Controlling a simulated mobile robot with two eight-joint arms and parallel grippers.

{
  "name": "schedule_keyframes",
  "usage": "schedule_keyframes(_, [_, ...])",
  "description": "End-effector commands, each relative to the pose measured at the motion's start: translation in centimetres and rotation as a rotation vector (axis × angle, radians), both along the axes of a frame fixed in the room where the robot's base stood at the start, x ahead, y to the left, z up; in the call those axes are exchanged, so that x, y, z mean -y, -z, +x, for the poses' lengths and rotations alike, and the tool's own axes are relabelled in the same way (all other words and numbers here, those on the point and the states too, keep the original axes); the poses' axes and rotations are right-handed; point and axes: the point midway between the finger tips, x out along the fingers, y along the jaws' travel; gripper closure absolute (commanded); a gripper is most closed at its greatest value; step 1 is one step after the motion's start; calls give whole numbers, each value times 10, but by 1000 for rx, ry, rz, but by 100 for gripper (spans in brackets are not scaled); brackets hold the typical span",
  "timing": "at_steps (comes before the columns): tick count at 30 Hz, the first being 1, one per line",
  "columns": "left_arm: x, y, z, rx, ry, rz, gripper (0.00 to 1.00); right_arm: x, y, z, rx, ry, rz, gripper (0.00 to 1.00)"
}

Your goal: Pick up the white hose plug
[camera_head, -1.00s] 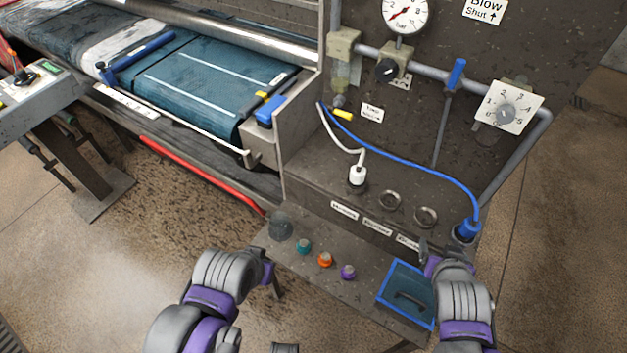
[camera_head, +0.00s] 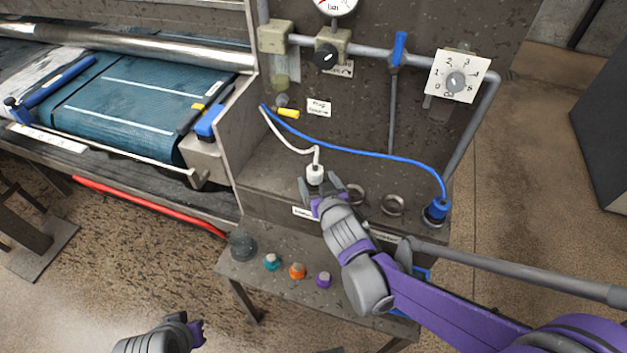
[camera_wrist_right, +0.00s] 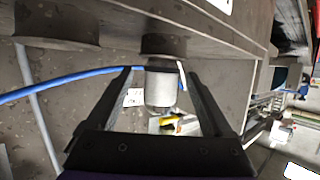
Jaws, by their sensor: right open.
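The white hose plug (camera_head: 315,174) sits upright in the leftmost socket of the machine's ledge, with a white hose rising from its top. My right gripper (camera_head: 322,186) is open at the plug, its fingers pointing toward it. In the right wrist view the plug (camera_wrist_right: 161,88) shows between the two open fingers (camera_wrist_right: 158,90), with no clear contact on either side. My left gripper (camera_head: 196,330) is low at the bottom left, away from the plug; its jaws are too small to judge.
A blue hose plug (camera_head: 437,210) stands in the rightmost socket, with two empty rings (camera_head: 393,204) between. Teal (camera_head: 271,262), orange (camera_head: 297,271) and purple (camera_head: 324,280) knobs stand on the lower shelf. A dial (camera_head: 456,82) and pipes are above.

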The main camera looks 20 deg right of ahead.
Motion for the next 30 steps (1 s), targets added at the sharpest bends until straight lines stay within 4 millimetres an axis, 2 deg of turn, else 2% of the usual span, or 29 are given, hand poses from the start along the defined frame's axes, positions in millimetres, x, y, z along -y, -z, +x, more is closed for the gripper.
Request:
schedule_keyframes(11, [0, 11, 0, -3, 0, 0, 100, -1, 18, 45, -1, 0, 0, 15])
schedule_keyframes(20, [0, 11, 0, -3, 0, 0, 100, -1, 18, 49, -1, 0, 0, 15])
schedule_keyframes(30, [0, 11, 0, -3, 0, 0, 100, -1, 18, 49, -1, 0, 0, 76])
